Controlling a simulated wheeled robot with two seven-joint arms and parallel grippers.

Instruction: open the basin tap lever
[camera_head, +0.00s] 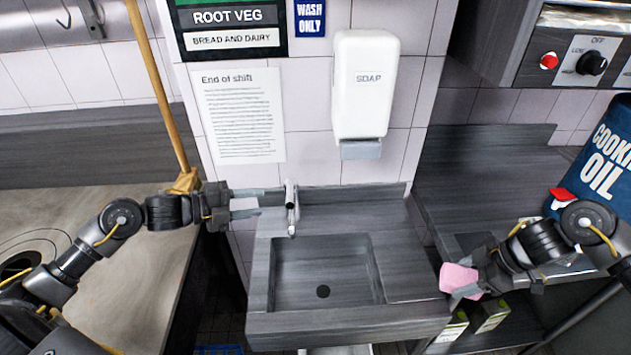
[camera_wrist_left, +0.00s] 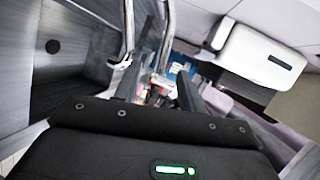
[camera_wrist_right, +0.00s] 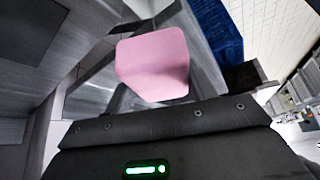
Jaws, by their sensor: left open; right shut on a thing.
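The basin tap (camera_head: 291,208) stands at the back left of the grey basin (camera_head: 325,275), with its upright lever (camera_head: 289,187) on top. My left gripper (camera_head: 262,201) is open just left of the tap, its fingers pointing at it. The tap also shows in the left wrist view (camera_wrist_left: 127,35), close to the fingers; whether they touch it I cannot tell. The block also shows in the right wrist view (camera_wrist_right: 153,64).
A white soap dispenser (camera_head: 362,90) hangs on the wall above the basin. A wooden handle (camera_head: 160,90) leans behind my left gripper. A blue cooking oil container (camera_head: 600,165) stands at the right. The basin bowl is empty.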

